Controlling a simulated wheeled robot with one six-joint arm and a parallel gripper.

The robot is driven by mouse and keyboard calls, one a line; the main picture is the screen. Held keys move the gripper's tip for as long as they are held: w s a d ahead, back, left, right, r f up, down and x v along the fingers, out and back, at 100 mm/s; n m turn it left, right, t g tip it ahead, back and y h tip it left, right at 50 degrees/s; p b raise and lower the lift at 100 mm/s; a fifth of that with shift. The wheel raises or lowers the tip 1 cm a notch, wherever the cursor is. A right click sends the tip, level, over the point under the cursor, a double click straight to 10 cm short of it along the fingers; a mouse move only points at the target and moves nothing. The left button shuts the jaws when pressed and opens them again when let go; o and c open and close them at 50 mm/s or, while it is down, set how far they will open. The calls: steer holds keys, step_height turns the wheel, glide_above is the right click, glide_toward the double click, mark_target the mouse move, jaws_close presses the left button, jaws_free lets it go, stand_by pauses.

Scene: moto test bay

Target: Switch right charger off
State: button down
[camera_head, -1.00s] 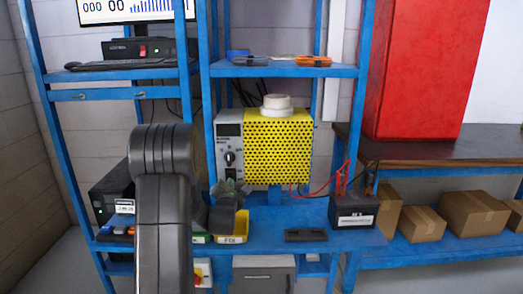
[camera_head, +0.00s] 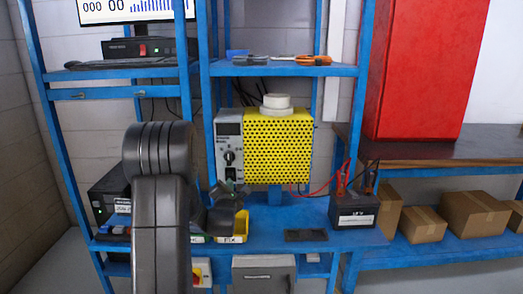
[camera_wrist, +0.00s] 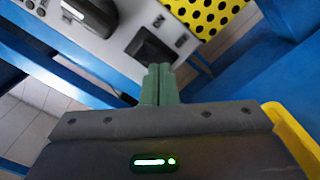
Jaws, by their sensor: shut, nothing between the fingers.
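The charger is a box with a yellow perforated casing (camera_head: 280,148) and a grey front panel (camera_head: 228,130). A round dark knob (camera_head: 230,157) sits midway down the panel. In the wrist view the grey panel (camera_wrist: 118,42) shows a black rocker switch (camera_wrist: 154,46) beside a small dark label, with part of the dark knob (camera_wrist: 88,14) at upper left. My gripper (camera_wrist: 159,72) is shut and empty, its green fingertips just below the switch. I cannot tell whether they touch it.
A yellow bin (camera_head: 238,228) is below my gripper. A black battery (camera_head: 353,212) with red and black leads stands at right on the blue shelf (camera_head: 283,218). A dark flat item (camera_head: 306,235) lies between them. Blue uprights flank the bay.

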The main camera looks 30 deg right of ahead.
steer(key=b+v, duration=0.2)
steer(key=v, duration=0.5)
steer(key=shift+b, duration=0.3)
stand_by(0.3)
steer(key=p+x, duration=0.3)
steer(key=x, duration=0.5)
steer(key=shift+w, duration=0.15)
steer(key=shift+d+f, duration=0.1)
